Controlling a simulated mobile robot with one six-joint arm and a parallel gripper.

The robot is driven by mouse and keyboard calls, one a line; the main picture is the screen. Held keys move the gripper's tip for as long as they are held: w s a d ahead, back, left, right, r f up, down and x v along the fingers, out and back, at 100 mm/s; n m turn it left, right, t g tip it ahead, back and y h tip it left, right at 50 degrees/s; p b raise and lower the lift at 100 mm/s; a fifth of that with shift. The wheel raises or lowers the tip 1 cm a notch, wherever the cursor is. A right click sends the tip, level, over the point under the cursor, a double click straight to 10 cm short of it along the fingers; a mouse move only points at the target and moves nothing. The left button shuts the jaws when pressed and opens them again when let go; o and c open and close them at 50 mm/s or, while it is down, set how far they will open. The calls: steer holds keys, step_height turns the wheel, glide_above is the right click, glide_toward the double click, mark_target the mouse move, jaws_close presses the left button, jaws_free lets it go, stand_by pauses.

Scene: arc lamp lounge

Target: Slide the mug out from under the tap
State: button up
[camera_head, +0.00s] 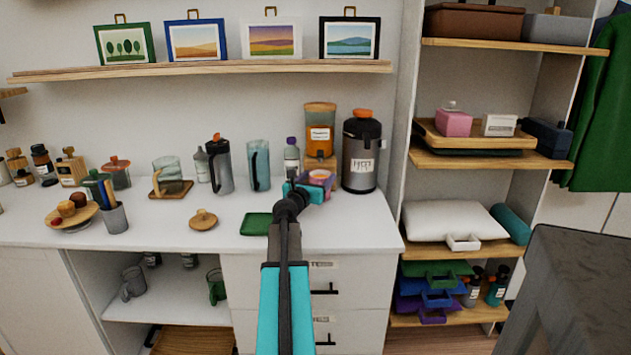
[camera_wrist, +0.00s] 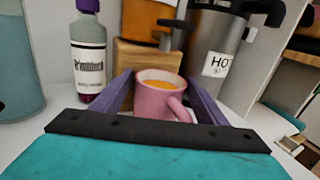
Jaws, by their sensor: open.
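A pink mug (camera_wrist: 152,101) holding an orange drink stands in front of a wooden stand, under the orange drink dispenser (camera_head: 320,130). In the head view the mug (camera_head: 319,175) is small and partly hidden by my gripper (camera_head: 316,184). In the wrist view my gripper (camera_wrist: 163,95) is open, with one purple finger on each side of the mug. Its handle points toward me and to the right, between the fingers. I cannot tell whether the fingers touch it.
A grey flask labelled HOT (camera_head: 361,152) stands close on the right. A purple-capped bottle (camera_wrist: 89,50) and a blue-grey pitcher (camera_head: 258,165) stand to the left. A green mat (camera_head: 256,224) lies in front on the white counter (camera_head: 345,230), whose right front is bare.

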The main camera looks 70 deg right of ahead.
steer(key=shift+d, duration=0.3)
steer(key=c, duration=1.3)
steer(key=shift+a, duration=0.15)
